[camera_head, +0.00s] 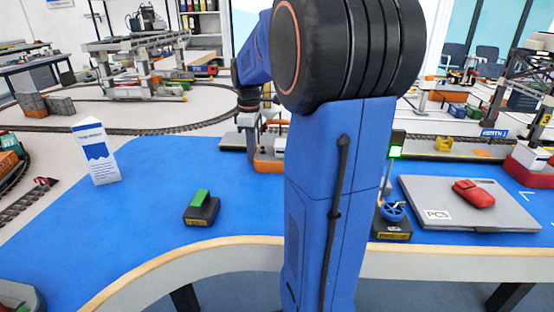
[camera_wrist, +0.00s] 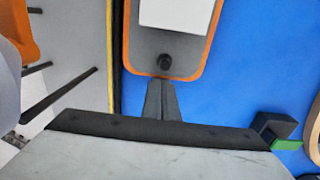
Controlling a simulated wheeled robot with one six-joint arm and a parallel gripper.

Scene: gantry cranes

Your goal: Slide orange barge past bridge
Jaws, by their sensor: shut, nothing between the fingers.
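The orange barge (camera_wrist: 128,45) lies on the blue surface in the wrist view. It has an orange rim, a grey deck, a white block and a black knob near its close end. My gripper (camera_wrist: 162,84) is shut and empty, its tips at the barge's close end. I cannot tell whether they touch the rim. In the head view the barge (camera_head: 267,165) shows beside the quay, partly hidden by my arm. I cannot clearly make out a bridge; my arm blocks the middle of that view.
A black block with a green top (camera_head: 201,211) stands on the blue table left of my arm. A small dark stand with a blue wheel (camera_head: 392,212) and a grey case (camera_head: 470,215) carrying a red pouch (camera_head: 473,193) are at right. A white folded card (camera_head: 96,152) stands at left.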

